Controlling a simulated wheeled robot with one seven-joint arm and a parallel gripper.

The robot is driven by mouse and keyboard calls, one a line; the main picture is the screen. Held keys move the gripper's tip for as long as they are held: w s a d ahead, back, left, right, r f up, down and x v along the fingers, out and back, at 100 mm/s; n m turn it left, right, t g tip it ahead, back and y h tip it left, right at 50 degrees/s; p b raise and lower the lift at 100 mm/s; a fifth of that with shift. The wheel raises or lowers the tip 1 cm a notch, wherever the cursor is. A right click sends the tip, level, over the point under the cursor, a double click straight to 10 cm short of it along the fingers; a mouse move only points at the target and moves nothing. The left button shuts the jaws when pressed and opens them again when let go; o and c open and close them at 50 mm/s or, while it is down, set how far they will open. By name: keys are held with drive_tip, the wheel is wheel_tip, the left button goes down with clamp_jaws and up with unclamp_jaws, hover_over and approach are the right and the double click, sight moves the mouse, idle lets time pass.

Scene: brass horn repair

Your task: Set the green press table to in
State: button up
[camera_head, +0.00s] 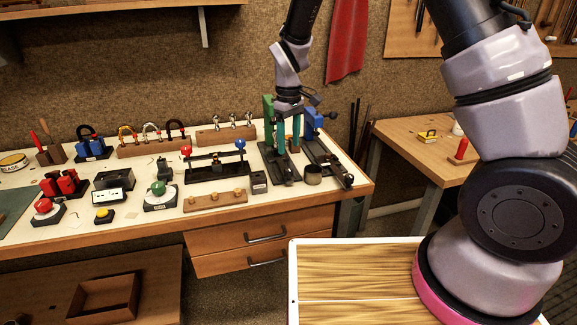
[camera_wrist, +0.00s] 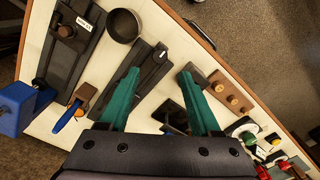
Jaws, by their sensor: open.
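The green press (camera_head: 268,112) stands near the right end of the workbench, partly behind my gripper. Its table is a black slide (camera_head: 283,172) reaching toward the bench front. In the wrist view the black slide (camera_wrist: 151,68) bears a small white label, too small to read. My gripper (camera_head: 288,146) points down over this press, its teal fingers apart and empty. In the wrist view, my gripper (camera_wrist: 160,76) has its left finger overlapping the slide and its right finger over the bench beside it. I cannot tell whether it touches. The press body is hidden there.
The blue press (camera_head: 313,122) with its own black slide (camera_head: 335,170) stands close on the right. A round cup (camera_head: 313,175) sits between the slide ends. A black rack with red and blue balls (camera_head: 215,168) and a wooden peg block (camera_head: 215,201) stand left.

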sight(289, 169)
wheel_tip(289, 169, down, 9)
drive_tip(key=shift+r, duration=0.2)
clamp_jaws()
idle(1.5)
